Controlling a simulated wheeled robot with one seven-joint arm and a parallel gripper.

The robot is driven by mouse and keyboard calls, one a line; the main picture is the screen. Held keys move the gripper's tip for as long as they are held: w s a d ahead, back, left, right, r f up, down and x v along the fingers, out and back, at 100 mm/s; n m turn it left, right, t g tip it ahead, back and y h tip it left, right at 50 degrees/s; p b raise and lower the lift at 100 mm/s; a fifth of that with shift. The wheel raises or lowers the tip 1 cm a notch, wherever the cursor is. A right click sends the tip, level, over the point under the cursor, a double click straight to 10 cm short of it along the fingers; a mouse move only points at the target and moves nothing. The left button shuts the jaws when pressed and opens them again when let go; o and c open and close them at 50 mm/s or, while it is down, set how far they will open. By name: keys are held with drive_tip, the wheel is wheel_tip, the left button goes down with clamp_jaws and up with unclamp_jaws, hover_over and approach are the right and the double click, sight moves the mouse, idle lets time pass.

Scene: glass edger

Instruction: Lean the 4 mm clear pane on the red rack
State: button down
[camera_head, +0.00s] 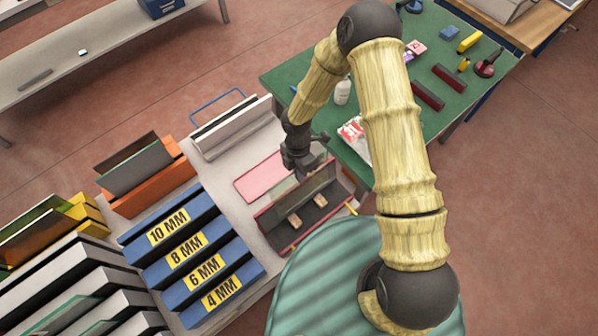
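The dark red rack (268,221) stands at the right end of the grey table, with two small tan pads on its dark inside. My gripper (303,166) is at its far side, pointing down near its upper edge. The fingertips are too small and dark to show whether they are open or shut. A pale greenish, see-through patch (283,188) shows just left of the gripper and may be a clear pane; I cannot tell whether the gripper touches it. The 4 MM label (221,293) is on the nearest blue block; thin green pane edges (98,328) show in grey slots at bottom left.
A pink sheet (262,177) lies left of the gripper. An orange rack (155,188) holds dark panes; a white rack (232,131) stands behind. The green bench (385,150) at right carries a bottle (342,92) and tools. My arm crosses above it.

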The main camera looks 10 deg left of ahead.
sight(299, 185)
drive_tip(key=shift+a+f+b, duration=0.1)
drive_tip(key=shift+f+b, duration=2.65)
drive_tip(key=shift+f, duration=1)
drive_tip(key=shift+f+b, duration=0.3)
drive_tip(key=shift+f, duration=0.1)
drive_tip(key=c, duration=1.6)
unclamp_jaws()
drive_tip(key=shift+o, duration=0.2)
drive_tip(key=shift+r, duration=0.15)
drive_tip(key=shift+w+r, duration=0.15)
drive_tip(key=shift+r, duration=0.1)
drive_tip(key=b+v, duration=0.3)
drive_tip(key=v, duration=1.3)
drive_tip(key=shift+r, duration=0.35)
